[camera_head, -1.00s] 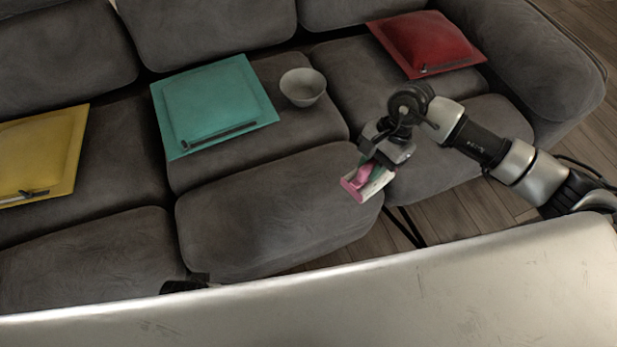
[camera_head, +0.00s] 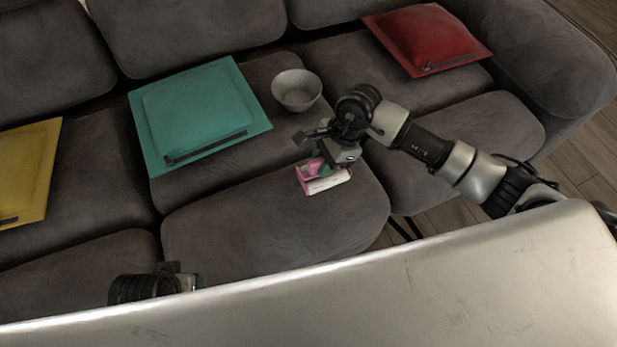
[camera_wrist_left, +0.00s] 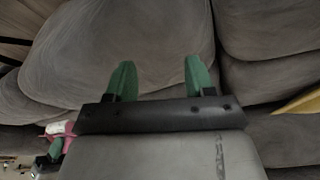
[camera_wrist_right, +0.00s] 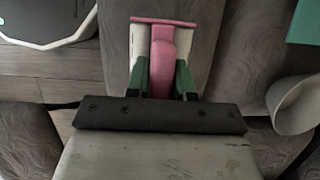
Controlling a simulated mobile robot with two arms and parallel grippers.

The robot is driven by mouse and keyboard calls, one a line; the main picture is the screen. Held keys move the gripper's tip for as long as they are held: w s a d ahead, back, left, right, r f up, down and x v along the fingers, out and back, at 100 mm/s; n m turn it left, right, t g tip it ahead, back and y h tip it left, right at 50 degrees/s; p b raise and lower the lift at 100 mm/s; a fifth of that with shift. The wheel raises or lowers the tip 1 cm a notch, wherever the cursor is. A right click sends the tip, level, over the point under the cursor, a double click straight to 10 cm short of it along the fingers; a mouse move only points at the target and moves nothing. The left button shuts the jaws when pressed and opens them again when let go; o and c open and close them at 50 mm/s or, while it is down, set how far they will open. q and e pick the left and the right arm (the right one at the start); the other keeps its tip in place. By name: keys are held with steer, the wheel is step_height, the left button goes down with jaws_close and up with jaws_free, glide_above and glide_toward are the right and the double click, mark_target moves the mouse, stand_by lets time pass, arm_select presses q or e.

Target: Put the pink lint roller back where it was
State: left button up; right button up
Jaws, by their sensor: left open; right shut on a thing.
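The pink lint roller (camera_head: 326,182) has a pink handle and frame and a white roll. My right gripper (camera_head: 318,167) is shut on it and holds it over the front part of the middle sofa cushion. In the right wrist view the lint roller (camera_wrist_right: 161,50) sits between the green fingers (camera_wrist_right: 161,78), its pink end pointing away. My left gripper (camera_wrist_left: 156,80) is open and empty in the left wrist view, facing the grey sofa. In the head view only part of the left wrist shows; its fingers are hidden.
The grey sofa (camera_head: 240,225) bears a teal cushion (camera_head: 195,110), a yellow cushion (camera_head: 25,170) and a red cushion (camera_head: 425,38). A grey bowl (camera_head: 297,92) stands beside the teal cushion, close behind my right gripper.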

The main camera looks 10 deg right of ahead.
mark_target(309, 179)
arm_select(q)
steer(key=shift+v, duration=0.8)
arm_select(e)
steer(key=a+f, duration=0.2)
steer(key=a, duration=0.1)
steer(key=shift+w+a, duration=0.1)
steer(key=shift+w, duration=0.05)
step_height(309, 179, down, 4)
steer(key=shift+f+b, duration=0.1)
steer(key=shift+b, duration=0.45)
arm_select(q)
steer(key=shift+v, duration=0.95)
steer(key=shift+f, duration=0.1)
arm_select(e)
steer(key=o, duration=0.4)
steer(key=shift+f, duration=0.1)
steer(key=o, duration=0.4)
